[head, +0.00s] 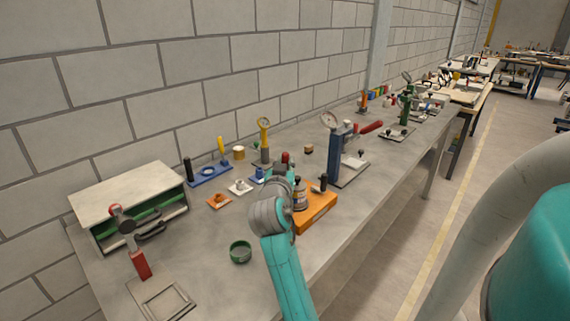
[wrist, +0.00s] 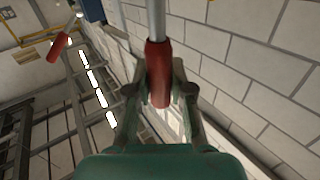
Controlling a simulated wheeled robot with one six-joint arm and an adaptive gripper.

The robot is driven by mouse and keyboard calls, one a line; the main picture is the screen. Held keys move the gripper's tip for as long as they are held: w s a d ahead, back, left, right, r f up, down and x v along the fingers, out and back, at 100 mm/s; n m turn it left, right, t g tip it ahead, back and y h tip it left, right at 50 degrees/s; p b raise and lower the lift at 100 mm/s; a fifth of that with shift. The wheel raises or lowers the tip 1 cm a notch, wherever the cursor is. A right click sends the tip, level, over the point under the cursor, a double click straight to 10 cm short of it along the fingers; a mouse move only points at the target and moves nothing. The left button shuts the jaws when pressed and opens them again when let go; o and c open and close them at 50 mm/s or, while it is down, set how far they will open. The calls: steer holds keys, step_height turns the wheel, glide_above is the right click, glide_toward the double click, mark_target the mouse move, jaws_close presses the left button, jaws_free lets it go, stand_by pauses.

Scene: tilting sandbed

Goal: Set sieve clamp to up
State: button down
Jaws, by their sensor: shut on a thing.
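My gripper (head: 284,167) is above the middle of the bench, largely hidden behind my own wrist in the head view. In the wrist view my gripper (wrist: 157,98) is shut on a red handle (wrist: 158,70), with one finger on each side. A pale metal rod (wrist: 156,18) runs from the handle to the top edge of the wrist view. The red handle (head: 285,157) also shows as a small tip in the head view. I take it for the sieve clamp's lever; the clamp's base is hidden, and its exact position cannot be told.
A green ring (head: 240,250) lies left of my arm. A red-handled clamp (head: 125,222) stands far left.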

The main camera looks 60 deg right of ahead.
steer(key=shift+a, duration=0.15)
steer(key=shift+w+a+f+n+t+h, duration=0.2)
steer(key=shift+a+n+t+h, duration=0.45)
steer(key=shift+a+n, duration=0.1)
steer(key=shift+w+a+f+n+t+h, duration=0.15)
steer(key=shift+a+n+t+h, duration=0.45)
steer(key=shift+n+h, duration=0.15)
steer(key=shift+w+a+f+n+t+h, duration=0.2)
steer(key=shift+a+n+t+h, duration=0.4)
steer(key=shift+a+n, duration=0.15)
steer(key=c, duration=1)
jaws_free()
steer(key=v, duration=1.2)
steer(key=shift+a, duration=0.1)
